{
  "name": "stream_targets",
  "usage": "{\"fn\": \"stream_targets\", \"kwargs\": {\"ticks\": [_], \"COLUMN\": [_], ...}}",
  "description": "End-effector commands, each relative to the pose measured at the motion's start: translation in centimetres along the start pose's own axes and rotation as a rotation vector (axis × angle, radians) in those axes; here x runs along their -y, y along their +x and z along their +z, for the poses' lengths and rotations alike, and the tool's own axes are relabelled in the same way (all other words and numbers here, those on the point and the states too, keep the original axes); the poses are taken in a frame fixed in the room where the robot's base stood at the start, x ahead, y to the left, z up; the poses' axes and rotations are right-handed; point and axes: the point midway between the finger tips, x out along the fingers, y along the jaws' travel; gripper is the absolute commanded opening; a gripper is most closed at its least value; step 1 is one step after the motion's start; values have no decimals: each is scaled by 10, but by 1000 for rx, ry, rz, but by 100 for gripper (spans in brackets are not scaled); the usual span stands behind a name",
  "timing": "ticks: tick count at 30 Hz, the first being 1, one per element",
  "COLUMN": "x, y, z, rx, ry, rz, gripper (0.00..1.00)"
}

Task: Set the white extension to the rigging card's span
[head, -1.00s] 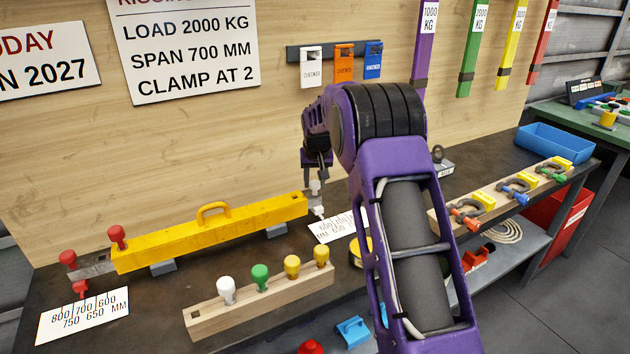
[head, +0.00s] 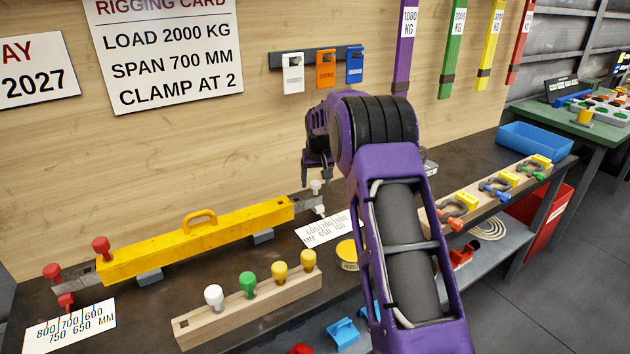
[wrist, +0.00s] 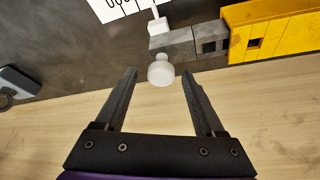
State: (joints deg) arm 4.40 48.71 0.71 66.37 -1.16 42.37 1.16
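The white extension's grey bar (head: 304,204) sticks out of the right end of the yellow beam (head: 200,241). It carries a white knob (head: 316,187) and a white pointer (head: 319,210) at the right scale card (head: 325,229). The exact mark at the pointer is too small to tell. The rigging card (head: 165,50) on the wall reads span 700 mm. My gripper (head: 318,177) is just above the knob. In the wrist view my gripper (wrist: 159,75) is open, with the white knob (wrist: 161,72) in the gap near its fingertips.
The left end has red knobs (head: 101,247) and another scale card (head: 70,326). A wooden block (head: 250,310) with coloured knobs stands in front of the beam. A yellow round tin (head: 348,254) is near my arm. The wooden wall is close behind my gripper.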

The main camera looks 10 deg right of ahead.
Motion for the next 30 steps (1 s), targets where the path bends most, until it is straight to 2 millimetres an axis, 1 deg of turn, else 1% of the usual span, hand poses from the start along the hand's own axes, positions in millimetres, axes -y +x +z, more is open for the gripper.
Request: {"fn": "stream_targets", "kwargs": {"ticks": [8,11,14,17,27,30], "x": [1,1,1,1,0,0], "y": [0,-7,-21,-43,-126,-145], "z": [0,0,-1,-1,-1,-1], "rx": [1,-1,-2,-4,-4,-3], "ry": [0,0,0,0,0,0], "rz": [-1,-1,-1,-1,-1,-1], "gripper": [71,71,71,71,71,71]}}
